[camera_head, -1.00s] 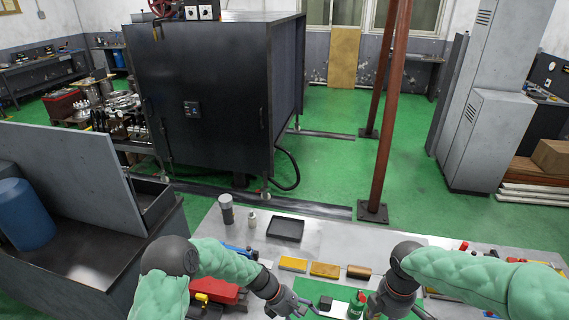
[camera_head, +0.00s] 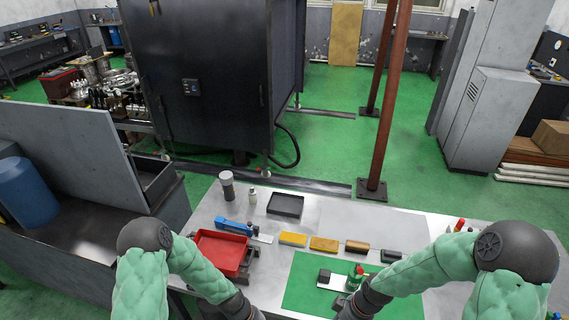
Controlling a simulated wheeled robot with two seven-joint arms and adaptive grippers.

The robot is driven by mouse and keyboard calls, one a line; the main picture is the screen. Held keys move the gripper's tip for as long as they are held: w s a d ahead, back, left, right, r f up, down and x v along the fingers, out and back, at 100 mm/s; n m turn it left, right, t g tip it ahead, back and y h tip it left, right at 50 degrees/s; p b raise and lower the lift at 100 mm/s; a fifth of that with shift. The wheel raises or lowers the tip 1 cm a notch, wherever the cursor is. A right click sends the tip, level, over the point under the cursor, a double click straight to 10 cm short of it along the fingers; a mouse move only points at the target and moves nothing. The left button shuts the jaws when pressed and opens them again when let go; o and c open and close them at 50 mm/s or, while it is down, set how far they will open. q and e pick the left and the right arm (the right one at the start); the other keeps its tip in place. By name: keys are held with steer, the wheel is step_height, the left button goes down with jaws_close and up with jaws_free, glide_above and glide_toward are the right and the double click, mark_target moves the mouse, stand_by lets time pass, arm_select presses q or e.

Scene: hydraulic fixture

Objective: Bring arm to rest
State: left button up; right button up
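My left arm comes in from the left over the front of the metal table (camera_head: 330,215). Its dark wrist reaches the bottom edge of the picture, and its fingers are out of frame. My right arm bends in from the right. Its dark wrist and part of the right gripper (camera_head: 343,303) show at the bottom edge, close to a small green and red item (camera_head: 355,278) on the green mat (camera_head: 300,290). The fingertips are too cut off to show whether they are open, and I cannot tell whether they touch anything.
A red tray (camera_head: 222,252) and a blue tool (camera_head: 232,227) lie at the table's left. A black tray (camera_head: 286,205), a grey cylinder (camera_head: 227,186), a yellow block (camera_head: 293,239) and other small blocks stand behind the mat.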

arm_select(q)
steer(key=s+a+f+m+t, duration=0.1)
steer(key=s+a+m, duration=0.45)
steer(key=s, duration=0.65)
arm_select(e)
steer(key=s+a+f+m, duration=0.2)
steer(key=s+f+m, duration=0.3)
steer(key=f, duration=0.2)
steer(key=s+a+f+m, duration=0.3)
steer(key=s+f+m, duration=0.2)
steer(key=f, duration=0.1)
arm_select(q)
step_height(320, 180, down, 17)
steer(key=w+d+m+b, duration=0.2)
steer(key=b, duration=1.6)
steer(key=shift+r+t+y, duration=0.15)
steer(key=shift+t+y, duration=0.15)
arm_select(e)
step_height(320, 180, down, 17)
steer(key=w+a, duration=0.1)
steer(key=w, duration=0.1)
steer(key=shift+a+r+n+t+y, duration=0.2)
steer(key=shift+n+t+y, duration=0.1)
steer(key=shift+t, duration=0.1)
